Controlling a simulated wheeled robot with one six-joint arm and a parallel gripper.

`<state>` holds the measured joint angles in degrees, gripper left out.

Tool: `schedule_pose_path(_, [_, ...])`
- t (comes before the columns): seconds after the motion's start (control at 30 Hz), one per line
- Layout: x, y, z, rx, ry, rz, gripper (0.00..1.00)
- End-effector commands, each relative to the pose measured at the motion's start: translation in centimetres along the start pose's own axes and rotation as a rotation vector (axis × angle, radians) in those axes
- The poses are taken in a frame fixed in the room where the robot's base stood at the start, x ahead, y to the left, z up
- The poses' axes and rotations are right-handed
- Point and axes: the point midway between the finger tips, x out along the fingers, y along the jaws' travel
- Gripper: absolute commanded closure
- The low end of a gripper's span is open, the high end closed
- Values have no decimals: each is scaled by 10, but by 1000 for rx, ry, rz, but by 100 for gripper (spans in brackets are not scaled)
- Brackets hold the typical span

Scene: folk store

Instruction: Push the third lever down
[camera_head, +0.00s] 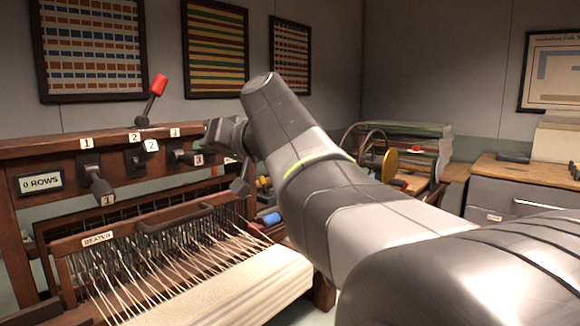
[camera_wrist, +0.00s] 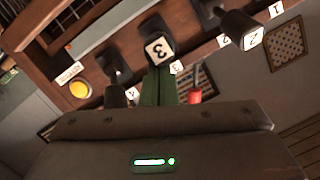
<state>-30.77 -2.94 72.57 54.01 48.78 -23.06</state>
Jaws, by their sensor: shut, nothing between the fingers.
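The third lever (camera_head: 180,154) is a dark handle with a white tag "3", sticking out from the loom's wooden beam. In the wrist view its tagged end (camera_wrist: 155,38) is right at the tips of my green fingers, and I cannot tell whether they touch. My gripper (camera_wrist: 158,72) is shut and empty. In the head view my wrist is just right of the third lever and the fingertips are hard to make out. Lever 2 (camera_head: 135,160) sticks out to the left of it. Lever 1 (camera_head: 95,180), farther left, slants lower.
A red-tipped handle (camera_head: 158,86) rises above the beam. A "0 ROWS" display (camera_head: 41,182) is at the left. Below are the beater bar (camera_head: 130,228) and pale warp threads. A yellow button (camera_wrist: 80,89) and a fourth lever (camera_wrist: 115,94) show beside lever 3.

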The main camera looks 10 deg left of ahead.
Motion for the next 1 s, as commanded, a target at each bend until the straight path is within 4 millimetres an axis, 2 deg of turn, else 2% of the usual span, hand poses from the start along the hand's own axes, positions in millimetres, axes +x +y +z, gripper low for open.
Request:
schedule_pose_path(0.03, [1,6,11,-3,21,-8,100])
schedule_pose_path(0.57, [1,15,29,-28,233,-114,100])
schedule_pose_path(1.0, [4,20,39,-29,229,-114,100])
